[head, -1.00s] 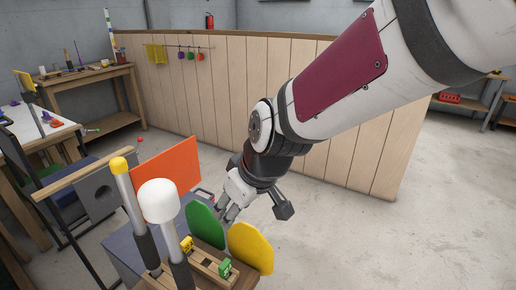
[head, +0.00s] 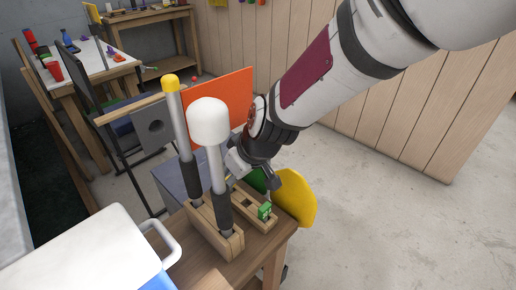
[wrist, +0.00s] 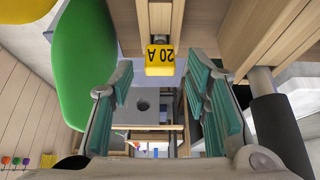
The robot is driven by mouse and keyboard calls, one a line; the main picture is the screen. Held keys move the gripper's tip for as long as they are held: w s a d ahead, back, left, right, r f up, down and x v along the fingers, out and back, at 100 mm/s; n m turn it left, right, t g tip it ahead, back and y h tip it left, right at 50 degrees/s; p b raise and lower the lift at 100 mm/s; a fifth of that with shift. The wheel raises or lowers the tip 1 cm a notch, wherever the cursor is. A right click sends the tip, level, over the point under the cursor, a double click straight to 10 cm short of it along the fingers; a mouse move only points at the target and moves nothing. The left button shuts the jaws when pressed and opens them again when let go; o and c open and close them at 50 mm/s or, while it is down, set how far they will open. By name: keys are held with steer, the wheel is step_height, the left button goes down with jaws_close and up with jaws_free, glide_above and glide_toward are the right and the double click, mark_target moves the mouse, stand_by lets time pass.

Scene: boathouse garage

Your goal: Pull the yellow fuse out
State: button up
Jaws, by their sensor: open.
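The yellow fuse (wrist: 160,56), marked "20 A" upside down, sits in a slotted wooden holder (wrist: 159,16) at the top middle of the wrist view. My gripper (wrist: 159,82) is open, its teal-padded fingers on either side of the fuse's line with a gap on each side. It holds nothing. In the head view my gripper (head: 258,170) is low over the far end of the holder (head: 253,209). The yellow fuse is hidden there. A green fuse (head: 265,211) shows at the holder's near end.
A green rounded panel (wrist: 83,62) stands close beside my left finger. A yellow panel (head: 297,198) stands right of the holder. A white-headed mallet (head: 209,122) and a yellow-capped tool (head: 171,84) stand upright in a wooden rack left of it. An orange board (head: 217,105) stands behind.

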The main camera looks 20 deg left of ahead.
steer(key=shift+b+x, duration=1)
steer(key=shift+x, duration=1.25)
jaws_close()
steer(key=shift+w, duration=0.15)
steer(key=shift+w+d+r, duration=0.1)
steer(key=shift+r, duration=0.05)
steer(key=shift+w+r+p, duration=0.15)
steer(key=shift+r+p, duration=0.25)
steer(key=shift+r, duration=0.2)
steer(key=shift+s+r+p, duration=0.2)
steer(key=shift+r+p, duration=0.3)
steer(key=shift+r, duration=0.3)
steer(key=shift+s+r+p, duration=0.15)
steer(key=shift+r+p, duration=0.3)
steer(key=shift+r, duration=0.3)
